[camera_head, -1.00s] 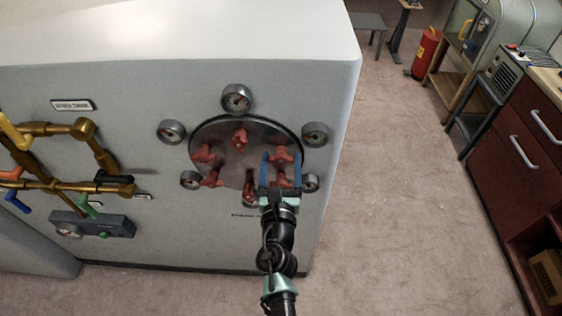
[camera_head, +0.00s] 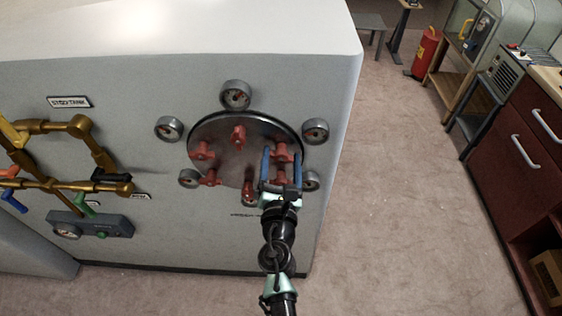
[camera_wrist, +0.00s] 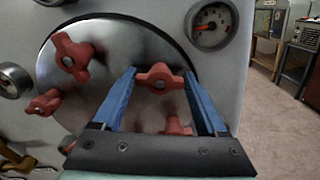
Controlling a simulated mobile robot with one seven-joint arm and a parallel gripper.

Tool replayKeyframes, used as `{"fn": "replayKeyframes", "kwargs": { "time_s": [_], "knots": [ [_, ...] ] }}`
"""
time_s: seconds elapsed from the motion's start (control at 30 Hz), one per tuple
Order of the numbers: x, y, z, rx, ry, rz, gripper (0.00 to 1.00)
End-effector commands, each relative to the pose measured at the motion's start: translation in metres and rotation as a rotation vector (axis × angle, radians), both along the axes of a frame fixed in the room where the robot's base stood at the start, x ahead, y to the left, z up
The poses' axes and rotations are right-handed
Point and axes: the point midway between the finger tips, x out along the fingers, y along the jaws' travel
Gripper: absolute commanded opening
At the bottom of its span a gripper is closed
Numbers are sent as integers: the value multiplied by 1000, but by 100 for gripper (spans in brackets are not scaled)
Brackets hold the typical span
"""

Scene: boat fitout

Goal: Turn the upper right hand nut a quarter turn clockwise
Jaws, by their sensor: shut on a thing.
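The round metal cover (camera_head: 222,132) on the grey tank's front carries several red winged nuts. The upper right hand nut (camera_head: 282,152) has one blue finger on each side of it. In the wrist view this nut (camera_wrist: 160,77) lies with its wings roughly level, their ends against the fingertips. My gripper (camera_head: 282,154) is shut on it, reaching up from below; it also shows in the wrist view (camera_wrist: 160,75). Another red nut (camera_wrist: 176,127) shows lower between the fingers, partly hidden by the gripper. The upper left nut (camera_wrist: 72,56) and top nut (camera_head: 238,137) are clear of it.
Round gauges ring the cover; one gauge (camera_head: 315,131) is just right of the held nut. Brass pipes (camera_head: 60,127) with coloured handles are at the left. Open floor lies right of the tank, before the red-brown cabinet (camera_head: 500,165).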

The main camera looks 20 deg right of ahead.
Motion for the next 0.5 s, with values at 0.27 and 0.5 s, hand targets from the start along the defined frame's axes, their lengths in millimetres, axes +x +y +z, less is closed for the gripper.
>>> {"fn": "replayKeyframes", "kwargs": {
  "time_s": [0.27,0.5],
  "knots": [
    [0,0,-2,254,-82,2,19],
    [0,-1,-3,470,-153,1,19]
  ]
}}
